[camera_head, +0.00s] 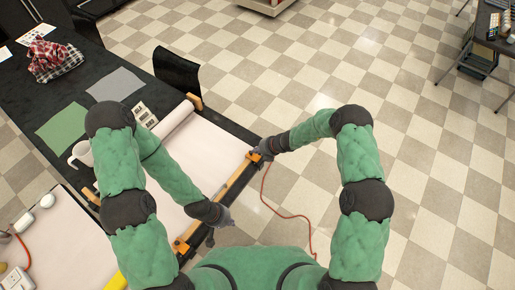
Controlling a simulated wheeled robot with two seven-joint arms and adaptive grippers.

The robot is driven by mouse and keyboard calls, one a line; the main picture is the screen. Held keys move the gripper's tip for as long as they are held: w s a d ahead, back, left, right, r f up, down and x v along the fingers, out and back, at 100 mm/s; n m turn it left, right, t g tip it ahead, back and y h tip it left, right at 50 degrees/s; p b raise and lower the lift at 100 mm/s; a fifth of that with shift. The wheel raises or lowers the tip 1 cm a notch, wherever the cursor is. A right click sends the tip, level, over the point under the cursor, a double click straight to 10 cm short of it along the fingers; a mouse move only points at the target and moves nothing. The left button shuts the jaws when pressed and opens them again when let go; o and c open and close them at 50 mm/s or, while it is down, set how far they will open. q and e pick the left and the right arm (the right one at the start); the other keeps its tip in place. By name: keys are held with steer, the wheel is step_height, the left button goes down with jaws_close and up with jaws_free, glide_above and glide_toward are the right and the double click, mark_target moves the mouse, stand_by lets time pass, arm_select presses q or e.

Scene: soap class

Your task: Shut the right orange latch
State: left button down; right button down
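The right orange latch (255,156) is at the upper right end of a long yellow-orange bar (235,182) along the edge of the pale sheet on the dark table. My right gripper (264,150) is at this latch and partly covers it. I cannot tell if they touch, or whether the latch is open or shut. Another orange latch (181,246) is at the bar's lower left end. My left gripper (225,219) is beside the bar's lower part, to the right of that latch. The fingers of both grippers are too small to read.
A white roll (174,121) lies across the table, with an orange piece (195,102) at its far end. A white mug (79,155) is partly behind my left arm. A red cable (303,217) trails on the floor right of the table. A black chair (177,72) stands behind.

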arm_select(q)
steer(key=shift+r, duration=0.15)
arm_select(e)
steer(key=shift+r, duration=0.2)
steer(key=shift+r+p, duration=0.65)
steer(key=shift+p, duration=0.2)
arm_select(q)
steer(key=shift+r, duration=0.65)
steer(key=shift+r, duration=0.1)
